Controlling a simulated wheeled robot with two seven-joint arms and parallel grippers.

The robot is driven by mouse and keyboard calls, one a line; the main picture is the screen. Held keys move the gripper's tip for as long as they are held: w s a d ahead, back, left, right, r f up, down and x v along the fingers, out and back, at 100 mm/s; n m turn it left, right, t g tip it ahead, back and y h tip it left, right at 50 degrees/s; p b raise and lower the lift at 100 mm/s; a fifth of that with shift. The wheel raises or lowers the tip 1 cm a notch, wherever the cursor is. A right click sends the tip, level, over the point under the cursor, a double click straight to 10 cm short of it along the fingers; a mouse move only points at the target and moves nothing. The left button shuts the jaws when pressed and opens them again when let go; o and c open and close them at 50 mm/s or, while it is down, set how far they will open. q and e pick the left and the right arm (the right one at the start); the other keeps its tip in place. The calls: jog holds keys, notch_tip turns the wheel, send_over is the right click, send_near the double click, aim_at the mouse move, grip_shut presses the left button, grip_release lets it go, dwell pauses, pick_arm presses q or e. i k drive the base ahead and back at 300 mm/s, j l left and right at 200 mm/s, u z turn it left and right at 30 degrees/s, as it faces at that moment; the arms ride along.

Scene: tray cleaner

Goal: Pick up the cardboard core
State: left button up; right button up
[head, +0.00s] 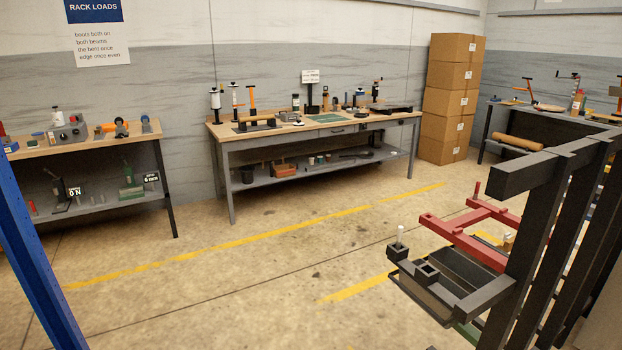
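A brown, cardboard-coloured cylinder (518,143) lies on its side on the lower level of the dark bench at the far right. It is the only thing here that looks like a cardboard core, but at this distance I cannot tell whether it is a bare core or a full roll. The black frame in the foreground stands close to its right. Neither of my grippers shows in the head view.
A long workbench (270,134) with tools stands at the back wall, another bench (90,142) at left. Stacked cardboard boxes (450,98) stand in the corner. A black rack (527,225) with a red frame (467,238) fills the right foreground. The middle floor is clear.

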aim_at(257, 118)
jog(key=i+j+u, duration=0.15)
jog(key=i+u, duration=0.25)
jog(key=i, duration=0.45)
jog(key=i+l+u, duration=0.1)
jog(key=i+u, duration=0.3)
jog(key=i, duration=0.45)
jog(key=i+l+z, duration=0.2)
jog(key=i+z, duration=0.2)
jog(key=i, duration=0.35)
jog(key=i+z, duration=0.45)
jog(key=i, duration=0.3)
jog(key=i+j+z, duration=0.4)
jog(key=i, duration=0.35)
jog(key=i+l, duration=0.15)
jog(key=i, duration=0.65)
jog(key=i+l+z, duration=0.1)
jog(key=i, duration=0.65)
jog(key=i+l, duration=0.15)
jog(key=i, duration=0.65)
jog(key=i+l+u, duration=1)
jog(key=i+l, duration=0.2)
jog(key=l+u, duration=0.15)
jog(key=u, duration=1.4)
